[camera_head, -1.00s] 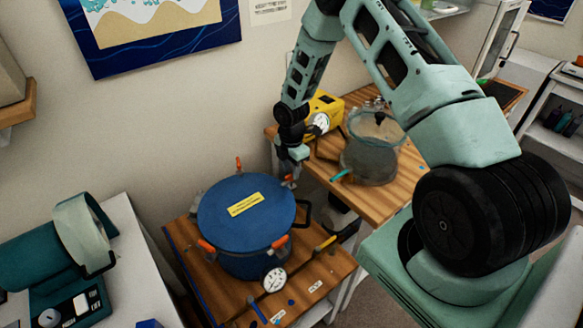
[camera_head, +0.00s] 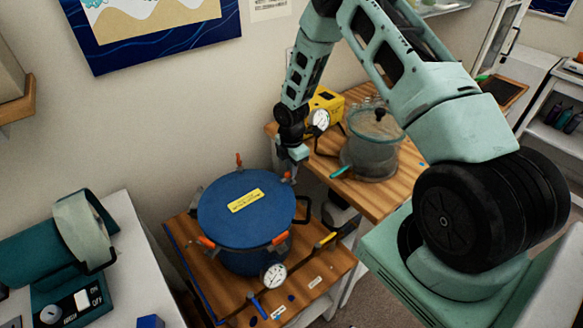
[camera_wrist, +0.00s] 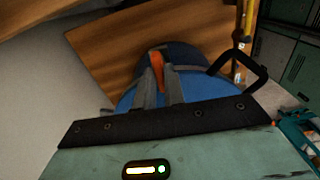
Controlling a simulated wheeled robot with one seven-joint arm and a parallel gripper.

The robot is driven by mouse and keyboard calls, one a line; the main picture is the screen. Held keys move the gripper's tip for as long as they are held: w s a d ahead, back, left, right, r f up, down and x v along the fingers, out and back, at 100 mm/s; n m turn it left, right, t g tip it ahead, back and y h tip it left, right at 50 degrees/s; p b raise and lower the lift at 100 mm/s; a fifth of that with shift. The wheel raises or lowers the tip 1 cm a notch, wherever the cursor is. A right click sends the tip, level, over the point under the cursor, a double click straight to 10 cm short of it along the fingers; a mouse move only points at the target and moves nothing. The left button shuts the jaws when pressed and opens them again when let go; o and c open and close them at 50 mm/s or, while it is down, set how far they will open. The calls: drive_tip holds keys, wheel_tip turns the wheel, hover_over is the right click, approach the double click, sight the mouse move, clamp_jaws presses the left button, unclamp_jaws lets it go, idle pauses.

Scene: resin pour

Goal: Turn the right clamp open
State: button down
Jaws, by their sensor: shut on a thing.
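The blue pot (camera_head: 250,212) with a flat blue lid and a yellow label stands on a low wooden table. Orange-handled clamps sit around its rim. My gripper (camera_head: 289,174) reaches down to the clamp at the back right of the rim, which it largely hides in the head view. In the wrist view, my gripper (camera_wrist: 160,88) has its two grey fingers shut on the orange clamp handle (camera_wrist: 157,72), above the blue lid (camera_wrist: 197,88). Other clamps show at the back (camera_head: 238,160), front left (camera_head: 206,242) and front right (camera_head: 279,239).
A dial gauge (camera_head: 273,276) and a hose with a yellow piece are in front of the pot. A black side handle (camera_head: 303,211) sticks out at its right. A clear vessel (camera_head: 372,150) and a yellow pump (camera_head: 325,103) stand on the wooden table behind, close to my arm.

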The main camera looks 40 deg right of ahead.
drive_tip(key=m+b, duration=0.3)
drive_tip(key=m, duration=0.1)
drive_tip(key=shift+f, duration=0.15)
drive_tip(key=m+b, duration=0.2)
drive_tip(key=m, duration=0.3)
drive_tip(key=m+b, duration=0.2)
drive_tip(key=m, duration=0.2)
drive_tip(key=shift+w, duration=0.1)
drive_tip(key=shift+m+b, duration=0.85)
drive_tip(key=shift+m, duration=1.35)
drive_tip(key=shift+r, duration=0.2)
drive_tip(key=c, duration=1.5)
unclamp_jaws()
wheel_tip(320, 180, up, 17)
drive_tip(key=b, duration=0.3)
drive_tip(key=shift+r, duration=0.2)
